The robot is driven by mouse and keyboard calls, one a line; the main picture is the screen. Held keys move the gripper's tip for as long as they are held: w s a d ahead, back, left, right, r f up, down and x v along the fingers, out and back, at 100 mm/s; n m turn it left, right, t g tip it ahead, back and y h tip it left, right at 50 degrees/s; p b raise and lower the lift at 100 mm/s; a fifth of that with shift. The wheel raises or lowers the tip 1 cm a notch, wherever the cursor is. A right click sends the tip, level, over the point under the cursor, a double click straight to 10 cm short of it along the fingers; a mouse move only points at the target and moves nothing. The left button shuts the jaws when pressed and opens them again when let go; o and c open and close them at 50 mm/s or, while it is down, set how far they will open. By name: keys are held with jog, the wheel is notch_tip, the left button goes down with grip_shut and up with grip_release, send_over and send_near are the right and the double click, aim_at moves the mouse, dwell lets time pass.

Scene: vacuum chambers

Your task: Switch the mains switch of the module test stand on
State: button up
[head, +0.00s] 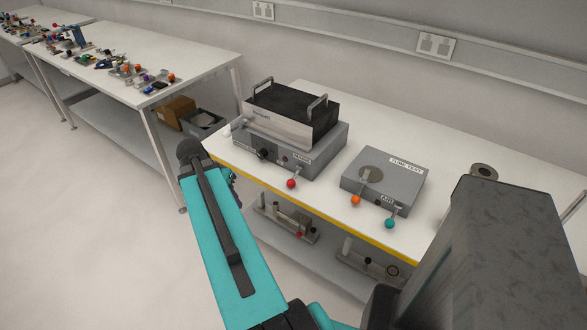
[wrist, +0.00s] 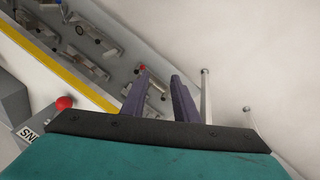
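The module test stand appears to be the grey box (head: 327,152) on the white bench, with a black-topped metal unit with two handles on it. A lever with a red ball (head: 291,183) sticks out of its front, below a small label that seems to read MAINS. The red ball (wrist: 64,102) also shows at the left of the wrist view, beside part of that label. My gripper (wrist: 160,75) has its two purple fingers apart with nothing between them. The ball lies to their left, clear of them. In the head view my teal arm mostly hides the fingers.
A second grey box (head: 382,182), labelled TUBE TEST, stands to the right with orange-ball and teal-ball levers. A lower shelf (head: 325,262) holds several metal fixtures. Another bench (head: 150,55) with many small parts stands at the left. Open floor lies in front.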

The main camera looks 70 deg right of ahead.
jog(key=s+d+r+m+p, duration=0.1)
jog(key=s+d+r+m, duration=0.2)
jog(key=s+d+r, duration=0.45)
jog(key=m+h+p, duration=0.1)
jog(key=m, duration=0.2)
send_near(296, 174)
jog(key=w+a+v, duration=0.1)
jog(key=v, duration=0.5)
jog(key=shift+d+f+g, duration=0.3)
jog(key=shift+f, duration=0.1)
jog(key=shift+f, duration=0.15)
jog(key=shift+d+p+x, duration=0.1)
jog(key=shift+p+x, duration=0.65)
jog(key=shift+x, duration=2.65)
jog(key=shift+d+p+x, duration=0.15)
jog(key=shift+p+x, duration=0.6)
jog(key=shift+x, duration=2.6)
jog(key=shift+s, duration=0.1)
grip_shut()
